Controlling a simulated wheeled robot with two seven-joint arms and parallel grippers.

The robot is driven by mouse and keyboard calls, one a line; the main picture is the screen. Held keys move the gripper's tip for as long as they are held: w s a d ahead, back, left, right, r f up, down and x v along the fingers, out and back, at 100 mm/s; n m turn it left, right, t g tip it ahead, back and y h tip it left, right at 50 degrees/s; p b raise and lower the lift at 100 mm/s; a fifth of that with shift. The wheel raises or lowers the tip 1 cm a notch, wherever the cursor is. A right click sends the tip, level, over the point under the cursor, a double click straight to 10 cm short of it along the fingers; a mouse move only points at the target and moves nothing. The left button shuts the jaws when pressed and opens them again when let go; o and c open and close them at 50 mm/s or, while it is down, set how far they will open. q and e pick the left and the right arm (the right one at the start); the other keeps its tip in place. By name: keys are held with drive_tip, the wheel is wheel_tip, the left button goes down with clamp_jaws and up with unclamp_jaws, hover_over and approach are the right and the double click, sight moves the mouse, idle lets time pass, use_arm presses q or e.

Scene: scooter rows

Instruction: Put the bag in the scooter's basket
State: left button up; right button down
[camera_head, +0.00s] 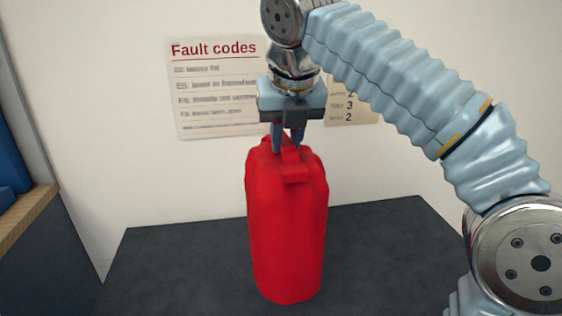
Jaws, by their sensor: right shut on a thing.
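The red bag (287,230) is tall and upright in the middle of the head view. My right gripper (290,145) comes down from above, its arm entering from the right, and is shut on the top of the bag at its strap. The bag's lower end shows against the dark surface (180,265); I cannot tell whether it rests on it or hangs just above. My left gripper is not in view. No scooter or basket shows in this view.
A "Fault codes" sheet (215,90) and a second paper (352,108), partly hidden by my arm, are on the pale wall (100,120). A wooden-edged shelf (25,215) with blue things (10,155) stands at left. The dark surface is bare around the bag.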

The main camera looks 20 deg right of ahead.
sight(281, 157)
drive_tip(key=shift+w+d+f, duration=0.1)
drive_tip(key=shift+w+f, duration=0.85)
drive_tip(key=shift+f, duration=0.2)
drive_tip(key=x, duration=0.2)
drive_tip(key=shift+f, duration=1)
drive_tip(key=shift+f, duration=0.2)
drive_tip(key=c, duration=1)
unclamp_jaws()
drive_tip(key=shift+o, duration=0.2)
